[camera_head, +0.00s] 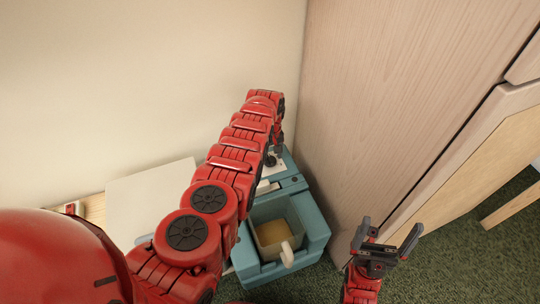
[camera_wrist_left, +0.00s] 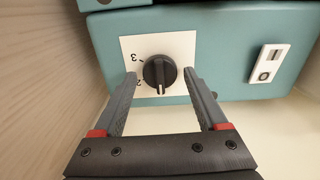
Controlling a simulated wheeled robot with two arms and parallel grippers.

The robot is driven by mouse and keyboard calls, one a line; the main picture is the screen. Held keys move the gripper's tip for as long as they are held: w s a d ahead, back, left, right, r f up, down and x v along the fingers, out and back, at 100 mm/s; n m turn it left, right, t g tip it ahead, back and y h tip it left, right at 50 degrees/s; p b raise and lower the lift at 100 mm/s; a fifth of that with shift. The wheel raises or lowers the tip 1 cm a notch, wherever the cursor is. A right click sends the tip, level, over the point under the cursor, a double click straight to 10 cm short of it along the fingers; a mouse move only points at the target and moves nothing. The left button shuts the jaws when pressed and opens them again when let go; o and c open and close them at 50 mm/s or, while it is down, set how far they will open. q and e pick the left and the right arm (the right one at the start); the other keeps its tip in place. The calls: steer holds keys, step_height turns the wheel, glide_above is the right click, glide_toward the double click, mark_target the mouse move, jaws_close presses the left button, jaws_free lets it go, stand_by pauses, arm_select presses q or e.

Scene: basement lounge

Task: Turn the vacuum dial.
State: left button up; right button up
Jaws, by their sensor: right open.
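The vacuum is a teal machine (camera_head: 318,222) on the floor against the wooden panel. Its round black dial (camera_wrist_left: 159,73) sits on a white plate with upside-down numbers; its white mark points down in the left wrist view. My left gripper (camera_wrist_left: 161,78) is open, with its fingertips on either side of the dial and a small gap showing at each side. In the head view my left gripper (camera_head: 275,148) is over the vacuum's far end, and my arm partly hides the plate. My right gripper (camera_head: 388,236) is open and empty, to the right of the vacuum.
A clear container (camera_head: 277,232) with a pale handle sits in the vacuum's near part. A tall wooden panel (camera_head: 390,90) rises close on the right. Dark green carpet (camera_head: 460,260) is clear at lower right.

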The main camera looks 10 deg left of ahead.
arm_select(q)
steer(key=shift+o, duration=0.6)
steer(key=shift+r+p, duration=0.3)
step_height(320, 180, up, 8)
steer(key=p, duration=0.5)
steer(key=shift+d+f, duration=0.1)
steer(key=shift+f, duration=0.1)
step_height(320, 180, up, 8)
steer(key=p, duration=0.2)
glide_above(271, 158)
steer(key=shift+a+r, duration=0.2)
steer(key=shift+r, duration=0.4)
